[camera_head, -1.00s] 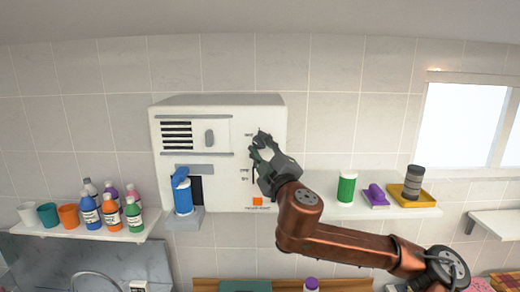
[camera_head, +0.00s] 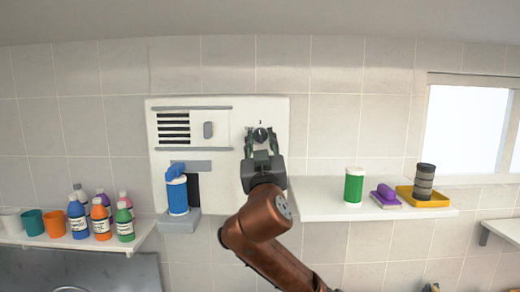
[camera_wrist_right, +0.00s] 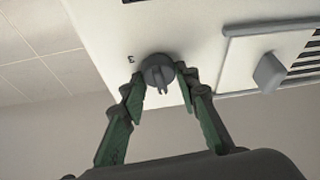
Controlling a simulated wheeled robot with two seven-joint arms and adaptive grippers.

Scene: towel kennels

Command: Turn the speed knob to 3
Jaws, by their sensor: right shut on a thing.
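The speed knob (camera_head: 260,135) is a round dark grey knob on the white wall unit (camera_head: 272,108). A small 3 mark shows just above it. In the right wrist view the knob (camera_wrist_right: 158,72) shows a raised bar, with a mark reading like an upturned 3 (camera_wrist_right: 131,58) beside it. I cannot tell which end of the bar is the pointer. My right gripper (camera_head: 261,142) comes from below, its green-lined fingers either side of the knob. In the right wrist view the gripper (camera_wrist_right: 159,80) is shut on the knob. My left gripper is out of view.
A blue bottle (camera_head: 177,194) stands on a small ledge under the unit. A shelf at right (camera_head: 320,208) holds a green container (camera_head: 354,187), a purple item and a yellow tray (camera_head: 432,201). A left shelf (camera_head: 100,244) holds several bottles and cups.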

